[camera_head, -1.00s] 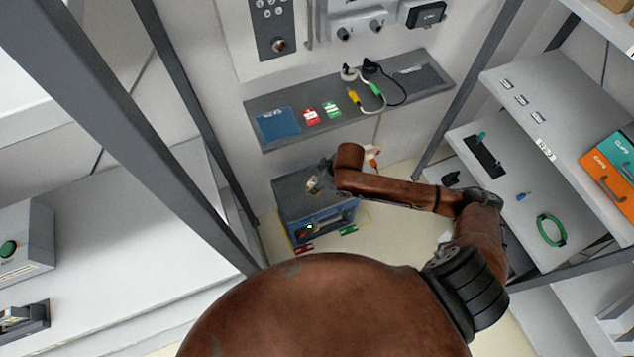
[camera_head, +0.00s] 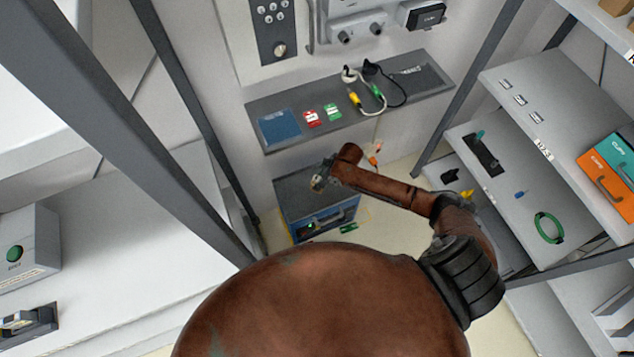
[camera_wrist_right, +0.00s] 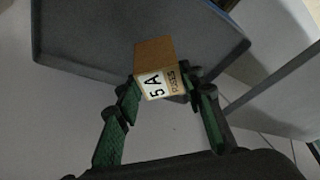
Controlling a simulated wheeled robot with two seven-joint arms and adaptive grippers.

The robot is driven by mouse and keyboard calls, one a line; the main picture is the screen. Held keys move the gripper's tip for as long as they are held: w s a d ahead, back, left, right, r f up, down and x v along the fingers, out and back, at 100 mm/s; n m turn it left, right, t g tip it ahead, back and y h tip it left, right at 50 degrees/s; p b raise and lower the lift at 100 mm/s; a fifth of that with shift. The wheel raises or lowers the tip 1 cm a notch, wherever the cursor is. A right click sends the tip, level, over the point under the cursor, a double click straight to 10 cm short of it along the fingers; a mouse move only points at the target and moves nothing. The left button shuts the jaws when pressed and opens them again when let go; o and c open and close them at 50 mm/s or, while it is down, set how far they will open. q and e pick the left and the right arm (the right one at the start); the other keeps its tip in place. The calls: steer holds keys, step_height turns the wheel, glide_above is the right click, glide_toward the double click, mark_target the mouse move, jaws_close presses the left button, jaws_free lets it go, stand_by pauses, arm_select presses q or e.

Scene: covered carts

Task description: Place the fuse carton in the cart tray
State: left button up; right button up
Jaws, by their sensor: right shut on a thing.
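The fuse carton (camera_wrist_right: 157,70) is a small brown box with a white "5A FUSES" label, held between the green-padded fingers of my right gripper (camera_wrist_right: 160,92). In the head view the carton (camera_head: 317,183) is tiny, at the tip of my right gripper (camera_head: 322,176), over the cart. The blue cart (camera_head: 325,222) stands on the floor by the wall, with a dark grey tray top (camera_head: 291,188). In the right wrist view the grey tray (camera_wrist_right: 85,45) lies beyond the carton; I cannot tell whether they touch. My left gripper is not in view.
A grey wall shelf (camera_head: 290,104) above the cart holds a blue pad, red and green cards and cables. Shelving on the right carries a green ring (camera_head: 549,228) and an orange box (camera_head: 606,180).

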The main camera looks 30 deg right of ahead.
mark_target(318, 178)
steer(key=w+f, duration=0.2)
steer(key=shift+w+d+f+b, duration=0.15)
steer(key=shift+w+f+b, duration=0.05)
steer(key=shift+f+b, duration=0.2)
step_height(318, 178, down, 3)
steer(key=shift+w+f+b, duration=0.1)
steer(key=shift+w+b, duration=0.05)
steer(key=shift+b, duration=0.35)
steer(key=o, duration=1.2)
steer(key=shift+f, duration=0.1)
steer(key=shift+r, duration=0.25)
steer(key=p+v, duration=0.3)
steer(key=v, duration=0.9)
steer(key=shift+f, duration=0.1)
